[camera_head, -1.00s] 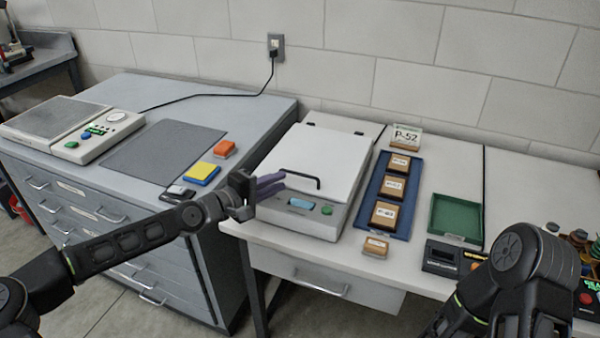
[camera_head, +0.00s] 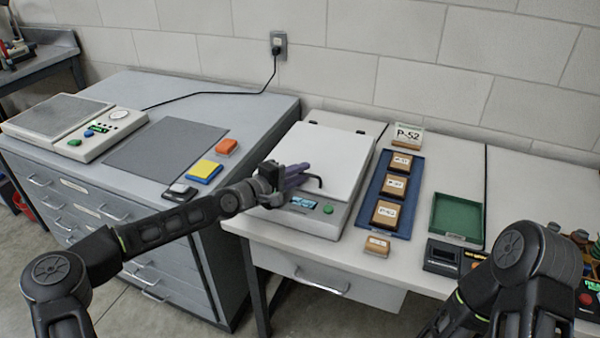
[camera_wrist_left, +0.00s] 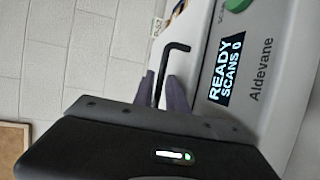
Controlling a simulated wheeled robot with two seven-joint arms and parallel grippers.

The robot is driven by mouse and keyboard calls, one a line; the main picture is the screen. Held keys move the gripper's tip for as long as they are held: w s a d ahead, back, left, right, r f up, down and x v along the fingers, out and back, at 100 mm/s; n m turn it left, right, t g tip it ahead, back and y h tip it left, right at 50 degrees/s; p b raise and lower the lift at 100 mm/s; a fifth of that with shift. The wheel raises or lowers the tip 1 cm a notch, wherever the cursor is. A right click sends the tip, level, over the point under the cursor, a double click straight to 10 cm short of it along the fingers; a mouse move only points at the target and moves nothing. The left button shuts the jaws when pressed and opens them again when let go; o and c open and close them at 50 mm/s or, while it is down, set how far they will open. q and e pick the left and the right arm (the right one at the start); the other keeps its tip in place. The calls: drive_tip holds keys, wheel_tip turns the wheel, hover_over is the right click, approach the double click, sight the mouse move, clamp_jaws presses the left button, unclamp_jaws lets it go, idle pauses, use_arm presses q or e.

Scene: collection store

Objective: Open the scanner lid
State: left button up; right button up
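The scanner (camera_head: 285,222) is a light grey box with a small display and a green button on its front. Its white lid (camera_head: 325,155) lies shut. The lid's black handle (camera_head: 318,181) is partly hidden by my left gripper (camera_head: 299,175), whose purple fingers reach over the lid's front. In the left wrist view the handle (camera_wrist_left: 173,47) runs between the two fingers (camera_wrist_left: 164,88), which stand apart with a gap beside the bar. The display (camera_wrist_left: 226,72) reads "READY SCANS 0". My right arm shows at the lower right, but its gripper is out of view.
Right of the scanner lie a blue tray (camera_head: 372,216) with labelled brown blocks, a loose block (camera_head: 377,246), a P-52 sign (camera_head: 408,135) and a green tray (camera_head: 437,220). On the left cabinet are a grey mat (camera_head: 150,155), yellow and orange blocks, and another device (camera_head: 75,125).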

use_arm(q)
drive_tip(key=shift+c, duration=0.5)
clamp_jaws()
idle(0.8)
